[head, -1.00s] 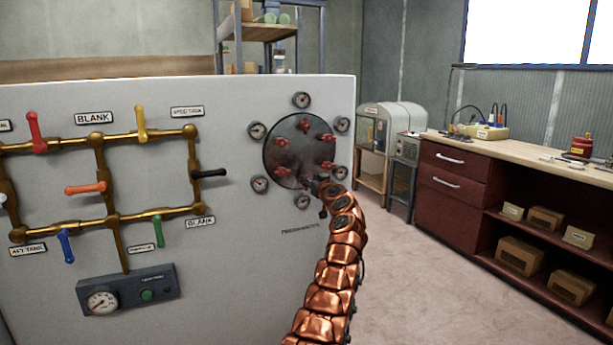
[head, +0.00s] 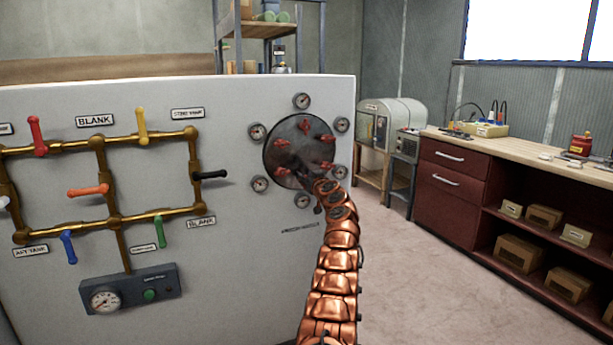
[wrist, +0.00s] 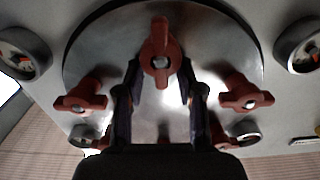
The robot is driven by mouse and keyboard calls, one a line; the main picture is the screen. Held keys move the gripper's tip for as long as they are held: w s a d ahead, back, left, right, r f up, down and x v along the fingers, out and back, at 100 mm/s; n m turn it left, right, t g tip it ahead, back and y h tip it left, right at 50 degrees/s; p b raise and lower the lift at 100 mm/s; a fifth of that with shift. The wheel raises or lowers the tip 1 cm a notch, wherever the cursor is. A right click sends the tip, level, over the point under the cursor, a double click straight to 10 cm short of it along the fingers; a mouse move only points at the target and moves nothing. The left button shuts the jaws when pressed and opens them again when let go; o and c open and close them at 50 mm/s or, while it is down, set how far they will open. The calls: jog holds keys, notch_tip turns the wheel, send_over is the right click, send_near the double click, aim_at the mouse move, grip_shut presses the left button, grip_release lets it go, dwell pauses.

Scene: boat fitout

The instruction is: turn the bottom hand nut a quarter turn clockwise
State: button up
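The round steel plate (head: 296,158) is on the right part of the grey panel, with several red hand nuts around it. The bottom hand nut is hidden behind my arm in the head view. In the wrist view, which looks upside down, it appears to be the red nut (wrist: 160,62) at top centre, its wings lying along the picture's vertical. My gripper (wrist: 160,68) has one dark finger on each side of this nut. The fingers stand apart, with what look like narrow gaps; contact is not clear. Other red nuts (wrist: 82,96) (wrist: 246,94) sit lower to both sides.
Small gauges (head: 257,132) ring the plate; two show near the wrist view's upper corners (wrist: 22,52) (wrist: 300,44). Brass pipes with coloured valve levers (head: 88,190) fill the panel's left. A workbench (head: 520,160) stands right, with clear floor (head: 400,270) before it.

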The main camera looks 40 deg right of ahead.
jog(key=shift+w, duration=0.1)
grip_shut()
dwell(0.4)
